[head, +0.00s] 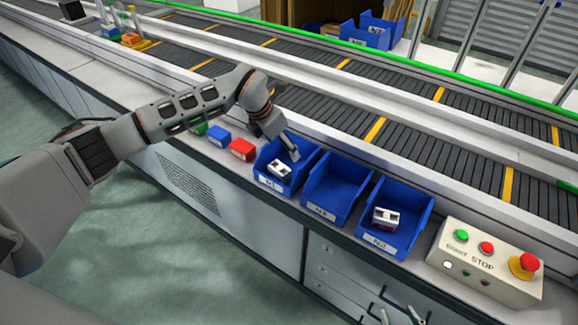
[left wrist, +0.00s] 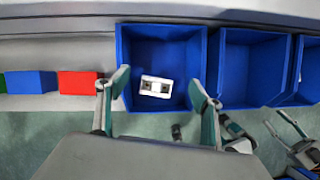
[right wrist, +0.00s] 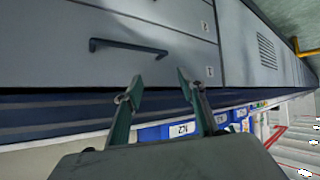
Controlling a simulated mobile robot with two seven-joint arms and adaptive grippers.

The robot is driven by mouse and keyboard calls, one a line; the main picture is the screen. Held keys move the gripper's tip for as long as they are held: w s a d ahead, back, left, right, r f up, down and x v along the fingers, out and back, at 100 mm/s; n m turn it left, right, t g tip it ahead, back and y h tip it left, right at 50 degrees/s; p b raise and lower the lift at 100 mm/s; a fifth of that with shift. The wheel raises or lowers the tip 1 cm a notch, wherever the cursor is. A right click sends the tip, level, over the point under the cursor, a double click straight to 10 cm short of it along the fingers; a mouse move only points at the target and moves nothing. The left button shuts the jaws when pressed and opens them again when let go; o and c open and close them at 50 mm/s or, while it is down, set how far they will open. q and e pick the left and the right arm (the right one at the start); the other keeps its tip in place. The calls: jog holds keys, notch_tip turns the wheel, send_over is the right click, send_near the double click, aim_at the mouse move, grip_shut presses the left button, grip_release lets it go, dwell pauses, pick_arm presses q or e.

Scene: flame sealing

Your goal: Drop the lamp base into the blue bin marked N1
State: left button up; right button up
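The lamp base, a small white block with two dark round spots, shows in the left blue bin (head: 300,172) in the head view (head: 279,169) and the left wrist view (left wrist: 156,87). The bin's front label is too small to read surely. My left gripper (left wrist: 158,84) is over this bin, its fingers spread on either side of the lamp base with gaps, not touching it. I cannot tell whether the lamp base rests on the bin floor. My right gripper (right wrist: 155,85) is open and empty, low in front of the cabinet drawers.
A middle blue bin (head: 336,184) looks empty. Red (head: 242,149), blue (head: 218,136) and green blocks stand left of the bins. A control box (head: 484,262) stands at right. The conveyor (head: 400,125) runs behind.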

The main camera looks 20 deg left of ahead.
pick_arm(q)
jog(key=v, duration=1.2)
jog(key=shift+w, duration=0.1)
